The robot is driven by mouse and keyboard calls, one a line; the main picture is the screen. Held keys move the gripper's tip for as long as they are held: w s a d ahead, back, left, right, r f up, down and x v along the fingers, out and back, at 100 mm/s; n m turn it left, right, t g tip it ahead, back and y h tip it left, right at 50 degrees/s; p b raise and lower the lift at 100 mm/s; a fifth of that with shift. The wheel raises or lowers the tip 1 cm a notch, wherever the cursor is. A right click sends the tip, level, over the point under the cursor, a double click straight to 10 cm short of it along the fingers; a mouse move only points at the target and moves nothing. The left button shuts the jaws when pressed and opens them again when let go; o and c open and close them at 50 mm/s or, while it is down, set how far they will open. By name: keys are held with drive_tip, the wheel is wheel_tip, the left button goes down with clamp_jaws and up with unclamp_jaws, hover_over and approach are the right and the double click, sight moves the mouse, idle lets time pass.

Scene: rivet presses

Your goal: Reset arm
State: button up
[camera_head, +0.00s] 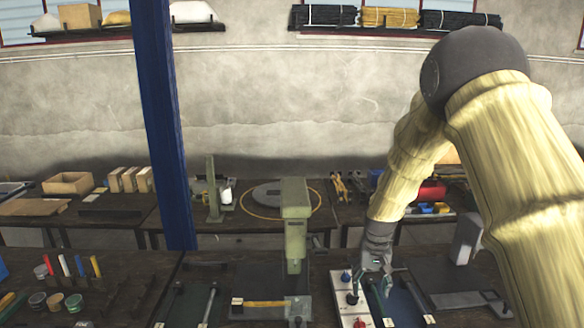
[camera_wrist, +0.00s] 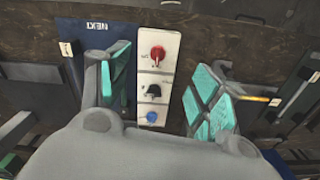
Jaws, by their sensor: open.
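My gripper (camera_head: 371,285) hangs low over the workbench at the right of centre in the head view. In the wrist view my gripper (camera_wrist: 165,95) has its two teal-padded fingers spread wide, with nothing held between them. A white control panel (camera_wrist: 157,75) lies below the fingers, with a red knob (camera_wrist: 157,53), a black knob (camera_wrist: 154,90) and a blue button (camera_wrist: 151,117). The panel also shows in the head view (camera_head: 343,310), just left of and under my gripper. I cannot tell whether a fingertip touches it.
A green press (camera_head: 295,225) stands left of my gripper. A blue post (camera_head: 165,120) rises farther left. A blue mat marked NEXT (camera_wrist: 85,33) lies beside the panel. A yellow-handled tool (camera_head: 264,304) lies before the press. Jars and coloured sticks are at far left.

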drive_tip(key=s+f+b, duration=0.2)
drive_tip(key=s+f, duration=0.8)
drive_tip(key=f, duration=0.4)
drive_tip(key=s+f+b, duration=0.3)
drive_tip(key=s+f, duration=0.7)
drive_tip(key=f, duration=0.5)
drive_tip(key=s+f+b, duration=0.2)
drive_tip(key=s+f, duration=0.3)
drive_tip(key=s, duration=0.8)
drive_tip(key=s+f+n+b, duration=0.1)
drive_tip(key=s+f, duration=0.4)
drive_tip(key=s, duration=0.9)
drive_tip(key=shift+f+b, duration=0.15)
drive_tip(key=shift+b, duration=0.65)
drive_tip(key=shift+a, duration=0.1)
drive_tip(key=shift+c, duration=0.3)
